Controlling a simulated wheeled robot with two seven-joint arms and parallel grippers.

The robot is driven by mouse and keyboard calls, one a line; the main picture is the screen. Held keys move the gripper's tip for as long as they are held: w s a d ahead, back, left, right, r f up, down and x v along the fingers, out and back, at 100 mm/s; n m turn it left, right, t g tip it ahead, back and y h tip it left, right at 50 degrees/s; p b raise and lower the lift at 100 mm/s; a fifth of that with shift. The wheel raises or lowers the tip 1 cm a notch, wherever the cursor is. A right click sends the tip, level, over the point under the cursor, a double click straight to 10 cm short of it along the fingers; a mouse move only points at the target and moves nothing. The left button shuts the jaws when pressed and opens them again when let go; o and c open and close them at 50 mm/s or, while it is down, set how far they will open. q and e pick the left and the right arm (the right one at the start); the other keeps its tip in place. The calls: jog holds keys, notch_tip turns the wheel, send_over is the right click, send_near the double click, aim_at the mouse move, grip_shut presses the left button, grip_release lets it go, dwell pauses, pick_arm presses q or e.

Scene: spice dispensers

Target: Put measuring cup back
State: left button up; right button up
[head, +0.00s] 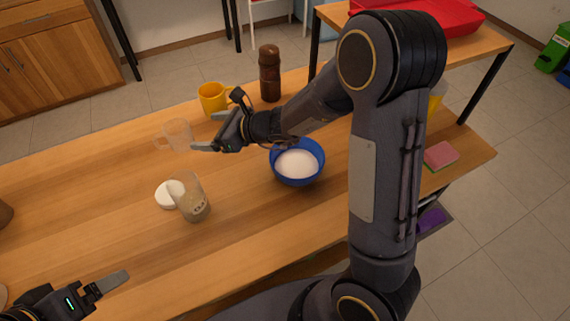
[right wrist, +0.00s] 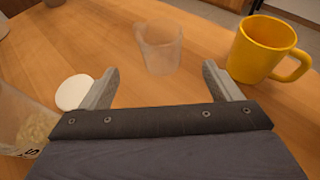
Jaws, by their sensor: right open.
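The clear measuring cup (head: 179,134) stands upright on the wooden table, its handle pointing left in the head view. It also shows in the right wrist view (right wrist: 160,50), just beyond my fingertips. My right gripper (head: 210,132) is open and empty, its fingers pointing toward the cup with a small gap. In the right wrist view its two fingers (right wrist: 159,73) are spread wide, with the cup ahead between them. My left gripper (head: 115,283) is low at the near left edge; only one finger shows clearly, and nothing is seen in it.
A yellow mug (head: 213,98) stands close behind my right gripper, and a brown bottle (head: 269,75) is farther back. A blue bowl (head: 299,176) of white powder is to the right. A clear jar (head: 193,201) and a white lid (head: 167,196) are nearer. The table's left is mostly clear.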

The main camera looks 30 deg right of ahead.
jog(key=s+d+r+n+g+y, duration=0.1)
jog(key=s+r+n+g, duration=0.1)
jog(key=s+r+n, duration=0.45)
jog(key=s+d+r+n+g+y, duration=0.1)
jog(key=s+d+r+n+g, duration=0.15)
jog(key=s+n, duration=0.65)
jog(key=s+d+f+n+h, duration=0.2)
jog(key=s+d+n+h, duration=0.2)
jog(key=s, duration=0.3)
jog(key=s+d+f+n+h, duration=0.2)
jog(key=s+d+n+h, duration=0.1)
jog(key=s+d+n, duration=0.2)
jog(key=s+n, duration=0.1)
jog(key=s, duration=0.1)
jog(key=shift+s+d+h, duration=0.15)
jog(key=shift+s+h, duration=0.25)
jog(key=shift+t, duration=0.25)
notch_tip(320, 180, up, 6)
jog(key=p, duration=0.6)
jog(key=shift+r, duration=0.2)
